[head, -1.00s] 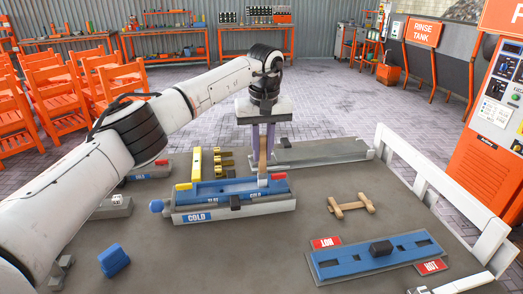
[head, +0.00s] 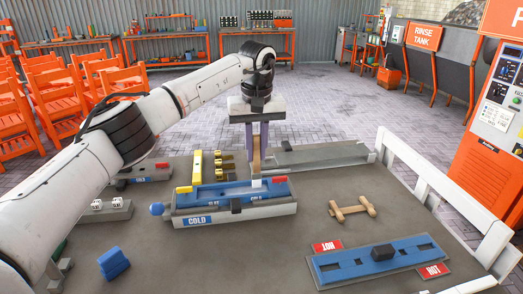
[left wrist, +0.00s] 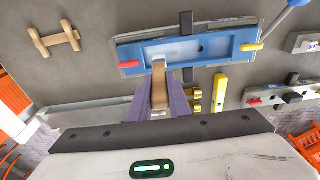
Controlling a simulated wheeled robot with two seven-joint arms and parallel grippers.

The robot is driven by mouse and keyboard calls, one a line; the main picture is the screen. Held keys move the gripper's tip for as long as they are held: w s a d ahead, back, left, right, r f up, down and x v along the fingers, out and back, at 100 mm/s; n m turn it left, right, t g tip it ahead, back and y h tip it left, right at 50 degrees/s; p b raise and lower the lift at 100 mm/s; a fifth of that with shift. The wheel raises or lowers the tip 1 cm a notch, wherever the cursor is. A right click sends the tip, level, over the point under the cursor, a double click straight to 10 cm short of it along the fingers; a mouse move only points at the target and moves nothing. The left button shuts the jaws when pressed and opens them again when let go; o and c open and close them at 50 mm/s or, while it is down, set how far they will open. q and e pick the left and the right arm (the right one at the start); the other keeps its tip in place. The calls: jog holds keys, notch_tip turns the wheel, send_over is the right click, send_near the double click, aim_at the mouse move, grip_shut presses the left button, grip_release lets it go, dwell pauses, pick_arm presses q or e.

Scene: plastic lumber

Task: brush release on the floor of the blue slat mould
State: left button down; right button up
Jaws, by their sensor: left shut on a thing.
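The blue slat mould (head: 215,188) lies in a pale tray marked COLD on the table, left of centre in the head view. It also shows in the left wrist view (left wrist: 176,52), its trough facing up. My left gripper (head: 257,147) points down and is shut on a brush with a wooden handle (head: 256,160). The pale brush tip reaches down at the right part of the mould; I cannot tell whether it touches the floor. In the left wrist view the brush (left wrist: 159,88) sits between the purple fingers, its tip at the mould's near edge. My right gripper is not in view.
A yellow bar (head: 197,166) and brass pieces stand behind the mould. A wooden handle piece (head: 352,208) lies right of it. A blue HOT mould (head: 370,262) lies front right and a blue block (head: 113,262) front left. A white rail (head: 410,175) edges the table's right.

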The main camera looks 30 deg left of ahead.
pick_arm(q)
jog(key=s+a, duration=0.9)
jog(key=a, duration=0.2)
jog(key=shift+s+a, duration=0.15)
jog(key=shift+s, duration=0.15)
dwell(1.2)
dwell(0.6)
jog(key=shift+f, duration=0.6)
dwell(0.4)
jog(key=shift+w, duration=0.1)
